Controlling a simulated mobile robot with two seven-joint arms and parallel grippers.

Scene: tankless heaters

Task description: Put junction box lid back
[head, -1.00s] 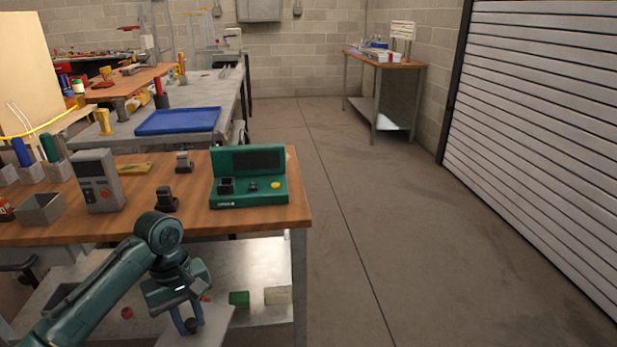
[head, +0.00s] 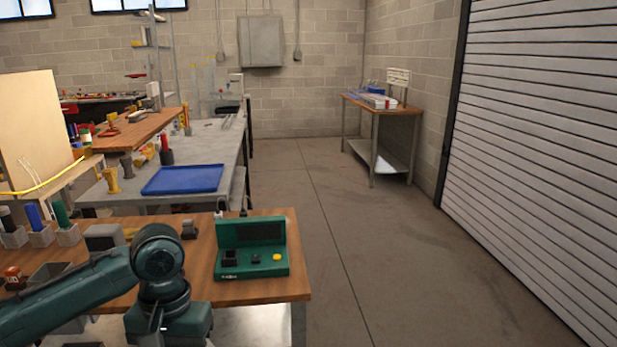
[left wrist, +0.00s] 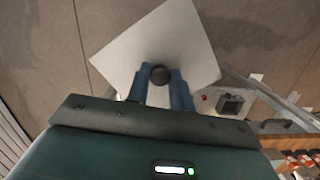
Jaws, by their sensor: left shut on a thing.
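The lid (left wrist: 195,45) is a flat, light grey square plate with a round dark knob (left wrist: 160,74) at its middle. In the left wrist view my left gripper (left wrist: 160,84) has its blue fingers shut on the knob, with the lid over concrete floor. In the head view my left arm comes in at the lower left, over the near workbench; its fingers and the lid are out of that frame. A closed-looking grey wall box (head: 260,41) with conduits is on the far wall; I cannot tell whether it is the junction box. My right gripper is not in view.
The near wooden workbench (head: 200,262) holds a green device (head: 252,262) and small parts. A blue tray (head: 183,179) lies on the grey table behind. A wooden panel (head: 40,130) stands at left. A small table (head: 385,108) stands at the back. The floor at right is clear.

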